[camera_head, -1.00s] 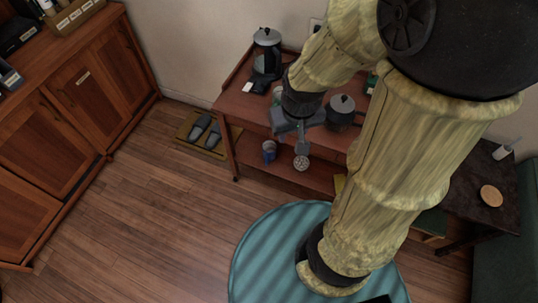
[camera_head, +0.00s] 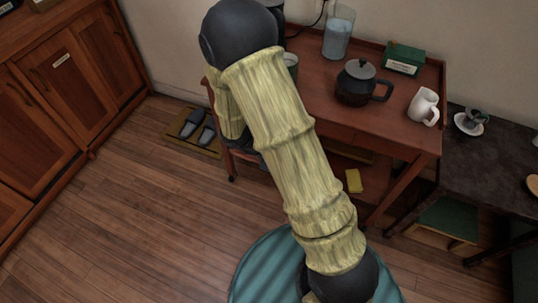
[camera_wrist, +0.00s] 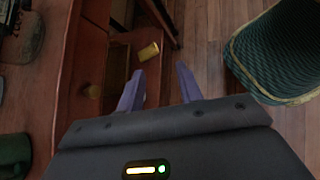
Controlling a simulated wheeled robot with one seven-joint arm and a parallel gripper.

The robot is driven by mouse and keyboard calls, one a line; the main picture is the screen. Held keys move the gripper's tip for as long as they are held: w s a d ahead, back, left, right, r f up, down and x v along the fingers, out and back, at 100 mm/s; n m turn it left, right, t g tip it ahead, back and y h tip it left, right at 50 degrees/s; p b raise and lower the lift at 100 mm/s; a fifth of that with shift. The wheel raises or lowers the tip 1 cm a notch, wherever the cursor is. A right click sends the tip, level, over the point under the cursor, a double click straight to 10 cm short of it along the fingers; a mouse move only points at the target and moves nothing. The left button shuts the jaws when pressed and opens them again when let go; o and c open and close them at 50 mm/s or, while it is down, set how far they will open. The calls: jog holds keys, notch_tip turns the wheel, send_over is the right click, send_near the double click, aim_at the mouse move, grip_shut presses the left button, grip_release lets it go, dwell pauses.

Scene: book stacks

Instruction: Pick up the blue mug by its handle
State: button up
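The blue mug is not visible now; in the earlier head view it stood on the lower shelf of the red-brown table (camera_head: 395,125), a stretch my arm now covers. My gripper (camera_wrist: 160,88) shows in the wrist view with its two purple-grey fingers apart and nothing between them. In the head view my gripper is hidden behind my arm. In the wrist view the fingers point toward the table's lower level, where a yellow block (camera_wrist: 149,52) lies beyond them. The same yellow block shows in the head view (camera_head: 353,181).
On the tabletop are a dark teapot (camera_head: 356,88), a white mug (camera_head: 424,106), a glass pitcher (camera_head: 337,40) and a green box (camera_head: 404,58). Slippers (camera_head: 197,124) lie on a mat left of the table. A dark side table (camera_head: 475,165) stands right. Floor at left is clear.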

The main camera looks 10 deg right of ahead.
jog(key=w+a+f+n+t+b, duration=0.4)
jog(key=f+b, duration=0.3)
jog(key=f, duration=0.5)
jog(key=w+a+f+n+t+b, duration=0.4)
jog(key=f+n+t+b, duration=0.2)
jog(key=f, duration=0.5)
jog(key=w+a+f+n+t+h+b, duration=0.1)
jog(key=w+a+f+n+t+b, duration=0.3)
jog(key=f+b, duration=0.5)
notch_tip(320, 180, down, 4)
jog(key=shift+w+a+r+n+t, duration=0.15)
jog(key=shift+w+a+n+t, duration=0.3)
jog(key=shift+n+t, duration=0.7)
jog(key=b+x, duration=0.6)
jog(key=x, duration=0.6)
jog(key=shift+d, duration=0.1)
